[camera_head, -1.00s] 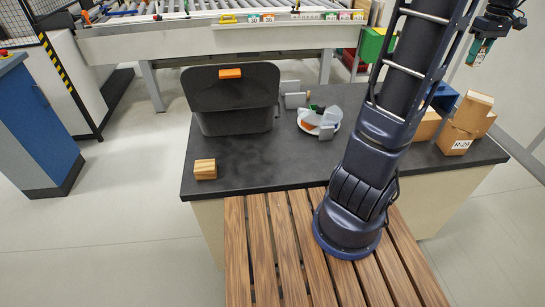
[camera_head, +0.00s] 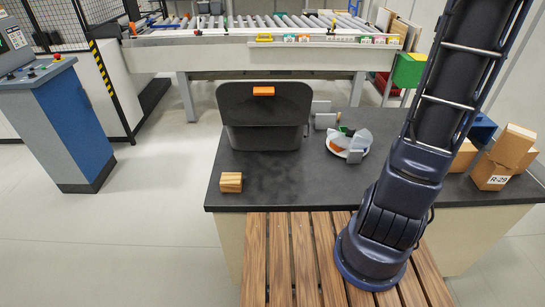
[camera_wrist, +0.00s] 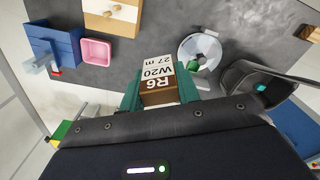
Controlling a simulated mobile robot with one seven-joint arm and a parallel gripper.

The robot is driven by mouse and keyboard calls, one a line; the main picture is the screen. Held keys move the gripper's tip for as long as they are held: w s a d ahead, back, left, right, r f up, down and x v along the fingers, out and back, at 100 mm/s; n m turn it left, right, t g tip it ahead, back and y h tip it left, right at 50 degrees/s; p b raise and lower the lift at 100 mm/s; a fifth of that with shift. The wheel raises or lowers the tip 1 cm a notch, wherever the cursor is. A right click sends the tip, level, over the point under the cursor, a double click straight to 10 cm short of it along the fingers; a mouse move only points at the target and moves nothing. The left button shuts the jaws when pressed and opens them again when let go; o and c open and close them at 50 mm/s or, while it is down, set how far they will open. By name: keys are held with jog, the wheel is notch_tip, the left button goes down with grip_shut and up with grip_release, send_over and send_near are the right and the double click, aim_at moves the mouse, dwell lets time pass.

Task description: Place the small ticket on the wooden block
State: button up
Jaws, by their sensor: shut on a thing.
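The small ticket (camera_wrist: 160,82), brown with a white face reading "R6 W20 27 m", sits between the green fingers of my gripper (camera_wrist: 160,90) in the wrist view. The gripper is shut on it and holds it above the dark table. The wooden block (camera_head: 231,182) lies near the front left corner of the table in the head view, with nothing on top. It shows partly at the right edge of the wrist view (camera_wrist: 312,34), apart from the gripper. My gripper is out of the head view.
A black bin (camera_head: 264,112) with an orange piece on it stands behind the block. A white plate (camera_head: 346,151) with scraps lies right of the bin. Cardboard boxes (camera_head: 492,172) stand at the right. A pink tray (camera_wrist: 96,51) and blue box (camera_wrist: 55,43) show in the wrist view.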

jog(key=w+a+n, duration=0.2)
jog(key=w+a, duration=0.2)
jog(key=a, duration=0.6)
jog(key=w+a+n, duration=0.1)
jog(key=w+a, duration=0.2)
jog(key=a, duration=0.7)
jog(key=a+n, duration=0.4)
jog(key=a, duration=1.6)
jog(key=n, duration=0.6)
send_over(231, 178)
notch_tip(231, 178, down, 38)
jog(key=shift+w+f, duration=0.1)
jog(key=o, duration=0.5)
jog(key=shift+f, duration=0.1)
jog(key=o, duration=0.4)
jog(key=shift+o, duration=0.2)
